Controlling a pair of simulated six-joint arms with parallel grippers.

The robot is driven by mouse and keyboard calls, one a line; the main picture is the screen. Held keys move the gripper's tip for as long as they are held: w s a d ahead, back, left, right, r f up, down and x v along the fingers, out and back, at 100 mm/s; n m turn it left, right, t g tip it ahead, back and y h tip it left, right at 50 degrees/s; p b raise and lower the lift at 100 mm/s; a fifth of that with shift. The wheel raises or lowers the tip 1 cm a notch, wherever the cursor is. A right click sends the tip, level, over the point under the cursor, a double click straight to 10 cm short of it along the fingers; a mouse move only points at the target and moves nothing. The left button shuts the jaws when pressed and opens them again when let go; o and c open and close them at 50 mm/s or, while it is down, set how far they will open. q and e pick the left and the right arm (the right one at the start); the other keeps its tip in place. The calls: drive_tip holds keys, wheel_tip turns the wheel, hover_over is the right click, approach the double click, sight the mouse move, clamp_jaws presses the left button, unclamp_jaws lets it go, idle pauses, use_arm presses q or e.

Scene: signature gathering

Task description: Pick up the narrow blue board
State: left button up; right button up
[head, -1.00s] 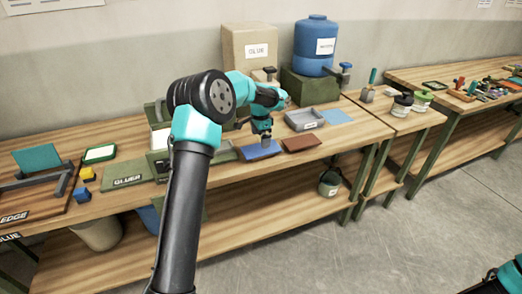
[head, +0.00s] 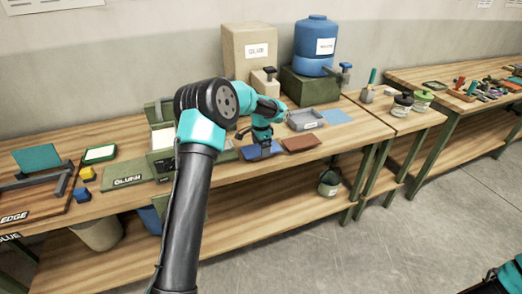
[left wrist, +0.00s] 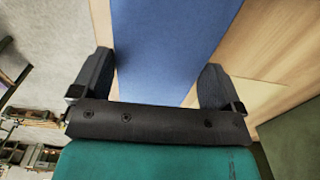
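The narrow blue board (head: 249,154) lies on the workbench near its front edge, left of a reddish-brown board. My left gripper (head: 264,149) is over it, pointing down, and hides part of it. In the left wrist view the blue board (left wrist: 170,45) runs between the two spread fingers of my left gripper (left wrist: 155,80). The fingers are open, one on each side of the board, close to its edges. Whether they touch it is not clear. My right gripper is not in view; only a bit of my right arm shows at the lower right.
The reddish-brown board (head: 301,143) lies close on the right. Behind are a grey tray (head: 305,119) and a flat light-blue sheet (head: 336,117). Lower shelf space is mostly clear.

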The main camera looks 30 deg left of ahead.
use_arm(q)
drive_tip(key=c, duration=0.4)
drive_tip(key=shift+r, duration=0.15)
drive_tip(key=shift+c, duration=0.2)
drive_tip(key=shift+r, duration=1.4)
drive_tip(key=shift+s+d+r, duration=0.1)
drive_tip(key=shift+s+r, duration=0.05)
drive_tip(key=shift+r, duration=0.15)
drive_tip(key=s+d+r, duration=0.1)
drive_tip(key=s+d, duration=0.7)
drive_tip(key=s, duration=0.5)
drive_tip(key=shift+s+d+r, duration=0.15)
